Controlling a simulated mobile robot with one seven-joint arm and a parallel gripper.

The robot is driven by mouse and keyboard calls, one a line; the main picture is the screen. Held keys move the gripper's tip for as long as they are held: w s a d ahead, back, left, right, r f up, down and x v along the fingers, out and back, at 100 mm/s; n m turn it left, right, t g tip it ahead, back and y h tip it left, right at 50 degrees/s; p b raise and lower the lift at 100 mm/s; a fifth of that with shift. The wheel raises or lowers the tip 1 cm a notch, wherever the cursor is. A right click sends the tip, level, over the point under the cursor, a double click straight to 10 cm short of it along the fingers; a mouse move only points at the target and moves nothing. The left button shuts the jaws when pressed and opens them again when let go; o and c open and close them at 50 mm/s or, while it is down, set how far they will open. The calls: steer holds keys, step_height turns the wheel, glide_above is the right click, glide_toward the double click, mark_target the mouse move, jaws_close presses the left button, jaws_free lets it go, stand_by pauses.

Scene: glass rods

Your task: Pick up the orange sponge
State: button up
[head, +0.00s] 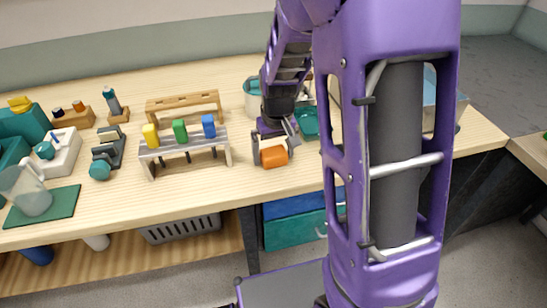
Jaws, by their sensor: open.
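The orange sponge (274,157) lies on the light wooden bench (200,195) near its front edge, right of the rack with coloured blocks. My gripper (274,146) points down over it from behind. Its jaws are open, with one grey finger at the left of the sponge and one at the right. The gripper hides the back of the sponge. I cannot tell whether either finger touches it.
A rack (190,145) with yellow, green and blue blocks stands left of the gripper. A teal tray (308,122) lies close behind on the right, and a pot (251,98) stands behind. My arm covers the bench's right part. The bench in front of the rack is clear.

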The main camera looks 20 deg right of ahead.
mark_target(274, 151)
steer(key=c, duration=1.2)
steer(key=shift+o, duration=0.2)
step_height(274, 151, up, 10)
steer(key=shift+p, duration=0.95)
